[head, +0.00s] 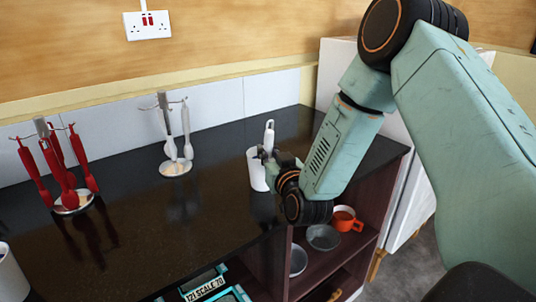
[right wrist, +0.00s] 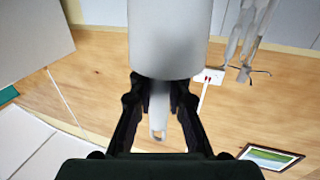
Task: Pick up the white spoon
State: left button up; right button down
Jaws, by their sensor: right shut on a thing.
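The white spoon (head: 269,136) stands upright in a white cylindrical container (head: 256,172) on the black counter, with its looped handle pointing up; its bowl is hidden. My right gripper (head: 268,158) is at the container's top. In the right wrist view, which is upside down, my right gripper (right wrist: 159,98) has its fingers shut on the spoon handle (right wrist: 158,122), just beyond the rim of the container (right wrist: 170,38). My left gripper is not in view.
A rack of white utensils (head: 188,147) and a rack of red utensils (head: 88,170) stand left on the counter. An orange mug (head: 346,219) and grey bowls (head: 323,237) sit on shelves below. The counter between the racks and container is clear.

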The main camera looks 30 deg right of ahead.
notch_tip(320, 180, up, 18)
jog(key=p, duration=0.3)
jog(key=shift+p, duration=0.4)
jog(key=shift+f, duration=0.1)
